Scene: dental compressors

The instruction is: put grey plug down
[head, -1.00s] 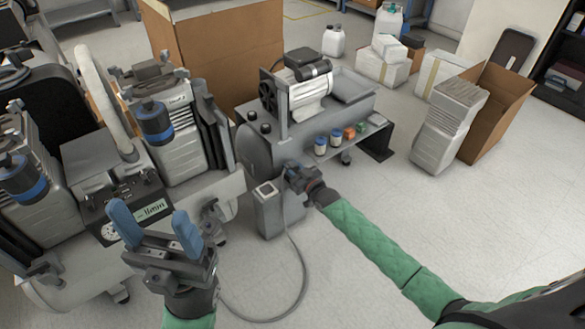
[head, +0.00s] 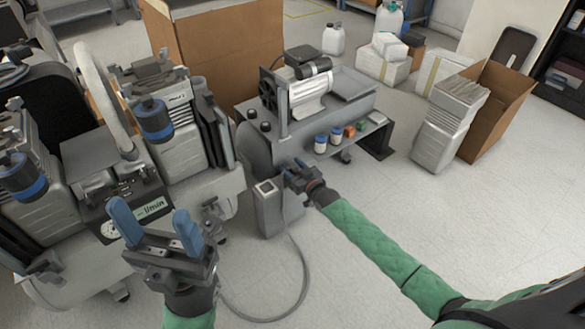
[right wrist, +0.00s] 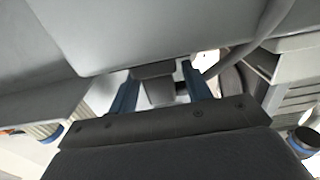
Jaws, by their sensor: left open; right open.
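My right gripper (head: 288,172) is open in the head view, low in front of the grey compressor tank and just above a grey box. In the right wrist view its two blue fingers (right wrist: 158,82) stand apart on either side of a small dark grey block, which looks like the grey plug (right wrist: 160,92). I cannot tell whether the fingers touch it. In the head view the plug is too small and covered to make out. My left gripper (head: 153,222) is open and empty, fingers pointing up, in front of the left-hand machine.
The grey box (head: 268,212) stands on the floor with a grey cable (head: 303,270) looping from it. The compressor (head: 300,105) is behind, with small jars (head: 336,137) on its shelf. A wheeled machine (head: 140,210) fills the left.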

